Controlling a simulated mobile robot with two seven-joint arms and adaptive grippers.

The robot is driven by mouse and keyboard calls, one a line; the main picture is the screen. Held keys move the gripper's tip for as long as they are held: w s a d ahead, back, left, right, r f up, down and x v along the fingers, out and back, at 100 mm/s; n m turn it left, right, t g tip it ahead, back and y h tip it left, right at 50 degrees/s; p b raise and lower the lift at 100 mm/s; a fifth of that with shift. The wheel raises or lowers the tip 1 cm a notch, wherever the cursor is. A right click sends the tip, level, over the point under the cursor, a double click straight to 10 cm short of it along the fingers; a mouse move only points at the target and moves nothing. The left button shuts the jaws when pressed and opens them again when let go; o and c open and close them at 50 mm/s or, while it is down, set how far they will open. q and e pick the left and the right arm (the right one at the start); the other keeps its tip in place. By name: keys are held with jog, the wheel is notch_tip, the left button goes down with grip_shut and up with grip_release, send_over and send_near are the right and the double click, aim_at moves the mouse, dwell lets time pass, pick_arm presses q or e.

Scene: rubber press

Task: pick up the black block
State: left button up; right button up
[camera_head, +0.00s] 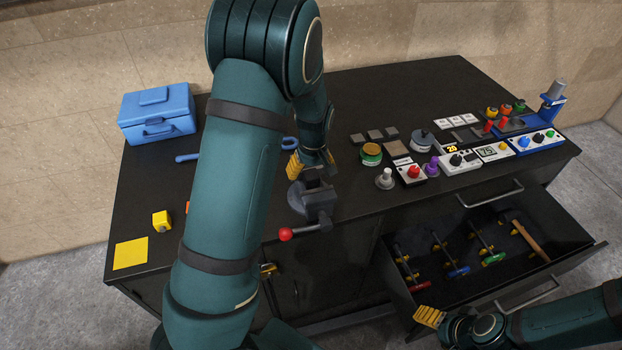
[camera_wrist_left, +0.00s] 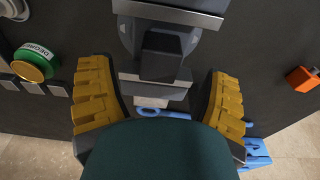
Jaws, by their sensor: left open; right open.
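The black block (camera_wrist_left: 162,55) shows in the left wrist view as a small dark box at the grey vise (camera_wrist_left: 178,20), ahead of and between my open fingers. My left gripper (camera_wrist_left: 160,84) is open with yellow finger pads, one on each side and apart from the block. In the head view my left gripper (camera_head: 312,163) is just above the vise (camera_head: 320,202), which has a red-knobbed handle; the block is hard to make out there, partly hidden by the gripper. My right gripper (camera_head: 430,317) is open and empty, low in front of the open drawer.
A blue toolbox (camera_head: 157,114), a yellow block (camera_head: 161,220) and a yellow sheet (camera_head: 131,253) are on the left of the black bench. Buttons and control boxes (camera_head: 460,162) crowd the right. The open drawer (camera_head: 520,237) holds several tools and juts forward.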

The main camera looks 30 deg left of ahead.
aim_at(312, 175)
pick_arm(q)
notch_tip(312, 175, down, 4)
jog(key=shift+f, duration=0.1)
jog(key=shift+c, duration=0.3)
jog(key=c, duration=1.3)
